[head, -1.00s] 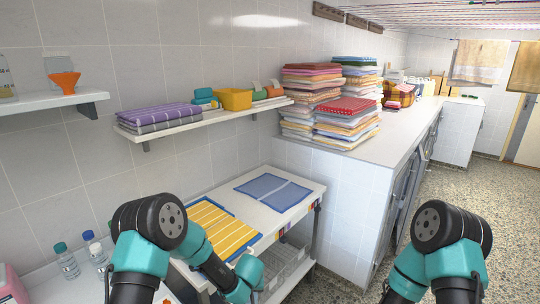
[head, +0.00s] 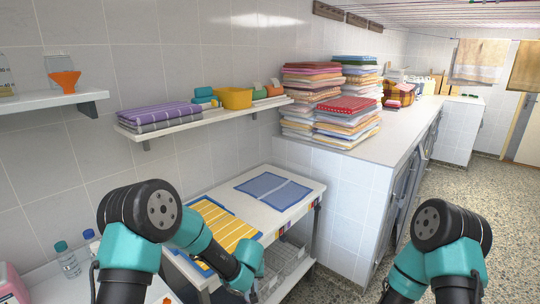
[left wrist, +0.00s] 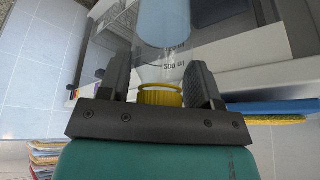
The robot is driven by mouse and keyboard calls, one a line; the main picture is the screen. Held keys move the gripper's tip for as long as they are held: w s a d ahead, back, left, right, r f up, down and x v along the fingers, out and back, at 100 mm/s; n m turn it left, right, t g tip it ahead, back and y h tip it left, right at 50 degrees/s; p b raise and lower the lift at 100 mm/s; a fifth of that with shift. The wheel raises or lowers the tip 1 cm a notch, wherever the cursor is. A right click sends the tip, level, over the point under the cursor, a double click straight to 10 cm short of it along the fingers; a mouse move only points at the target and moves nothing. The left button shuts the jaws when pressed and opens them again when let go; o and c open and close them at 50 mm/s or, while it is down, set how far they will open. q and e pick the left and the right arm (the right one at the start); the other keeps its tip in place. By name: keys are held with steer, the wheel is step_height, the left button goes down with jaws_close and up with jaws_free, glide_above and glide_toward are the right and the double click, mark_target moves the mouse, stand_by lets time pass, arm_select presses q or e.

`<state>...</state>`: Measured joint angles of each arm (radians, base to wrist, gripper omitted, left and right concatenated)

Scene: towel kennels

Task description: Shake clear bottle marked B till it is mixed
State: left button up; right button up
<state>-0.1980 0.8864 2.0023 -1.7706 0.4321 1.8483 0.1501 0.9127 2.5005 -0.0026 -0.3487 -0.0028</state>
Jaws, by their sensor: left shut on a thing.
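In the left wrist view my left gripper (left wrist: 160,75) is shut on a clear bottle (left wrist: 152,68) with a yellow ribbed cap (left wrist: 160,95). The cap sits close to the palm, between the two dark fingers. Blue liquid (left wrist: 165,18) shows in the part of the bottle away from the cap. A printed volume mark is partly readable, but no letter B can be made out. In the head view my left arm reaches down in front of the small white table, and its gripper is mostly cut off at the bottom edge. My right gripper is out of view.
The white table (head: 308,192) bears a yellow striped towel (head: 222,228) and a blue towel (head: 270,190). A wire basket (head: 290,262) stands below. A teal-capped bottle (head: 68,265) stands at lower left. Stacked towels (head: 345,122) are on the counter at right.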

arm_select(q)
step_height(320, 180, down, 6)
steer(key=shift+r, duration=3.45)
step_height(320, 180, down, 7)
steer(key=shift+r, duration=0.35)
